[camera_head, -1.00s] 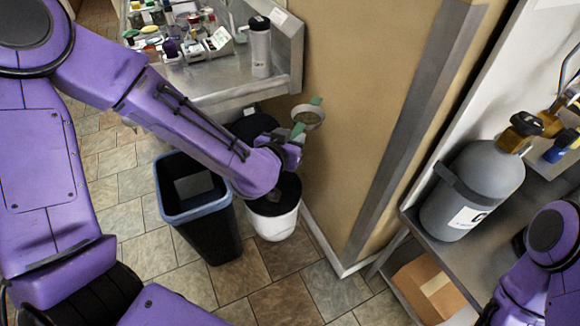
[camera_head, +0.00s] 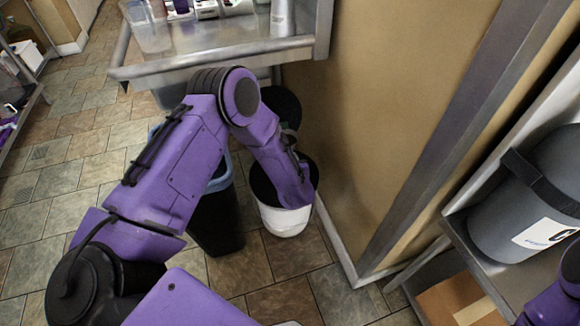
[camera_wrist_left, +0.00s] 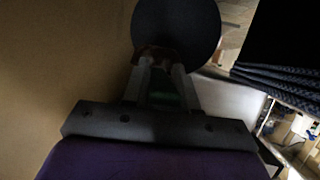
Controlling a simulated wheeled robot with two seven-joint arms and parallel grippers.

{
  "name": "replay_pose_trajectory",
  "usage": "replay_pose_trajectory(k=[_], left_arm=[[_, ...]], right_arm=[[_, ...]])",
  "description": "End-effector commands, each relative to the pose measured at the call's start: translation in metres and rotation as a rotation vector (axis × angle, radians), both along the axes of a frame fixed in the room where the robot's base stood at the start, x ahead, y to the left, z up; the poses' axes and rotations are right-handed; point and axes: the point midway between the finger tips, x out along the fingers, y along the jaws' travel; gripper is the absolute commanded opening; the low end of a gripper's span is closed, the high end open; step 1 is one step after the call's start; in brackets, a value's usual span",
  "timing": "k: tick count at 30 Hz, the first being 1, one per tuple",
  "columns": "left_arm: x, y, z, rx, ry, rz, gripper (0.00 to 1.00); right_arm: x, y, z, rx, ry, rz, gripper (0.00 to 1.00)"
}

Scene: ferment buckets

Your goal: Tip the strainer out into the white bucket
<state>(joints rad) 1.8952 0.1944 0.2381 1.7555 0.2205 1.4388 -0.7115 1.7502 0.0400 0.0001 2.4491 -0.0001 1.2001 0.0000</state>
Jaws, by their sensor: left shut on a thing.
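The white bucket (camera_head: 284,219) stands on the floor against the wall corner, with a dark opening. My left arm reaches down over its mouth, and its lower end hides the gripper and strainer in the head view. In the left wrist view my left gripper (camera_wrist_left: 163,72) is shut on the strainer, whose green handle (camera_wrist_left: 163,95) shows dimly between the fingers. A dark round shape lies just beyond the fingertips; I cannot tell whether it is the strainer's bowl. The strainer's contents are not visible. My right gripper is out of view; only part of that arm shows at lower right.
A dark bin with a blue rim (camera_head: 220,178) stands left of the bucket, partly behind my arm. A metal counter (camera_head: 220,50) is above. A round black lid (camera_head: 283,104) is behind the bucket. A grey cylinder (camera_head: 535,195) lies on the right shelf above a cardboard box (camera_head: 455,298).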

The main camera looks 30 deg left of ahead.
Motion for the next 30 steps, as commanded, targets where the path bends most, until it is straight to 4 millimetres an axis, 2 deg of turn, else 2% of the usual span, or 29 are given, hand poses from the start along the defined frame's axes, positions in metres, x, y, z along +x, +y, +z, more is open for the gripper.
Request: replay_pose_trajectory(k=[6,12,30], left_arm=[[-0.004,0.007,-0.011,-0.285,-0.215,0.01,0.01],[-0.007,0.01,-0.013,-0.549,-0.417,0.009,0.01],[-0.01,0.014,-0.022,-1.103,-0.842,0.007,0.0]], right_arm=[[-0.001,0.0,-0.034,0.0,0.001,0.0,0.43],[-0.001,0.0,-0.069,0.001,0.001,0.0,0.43],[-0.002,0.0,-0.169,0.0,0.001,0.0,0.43]])
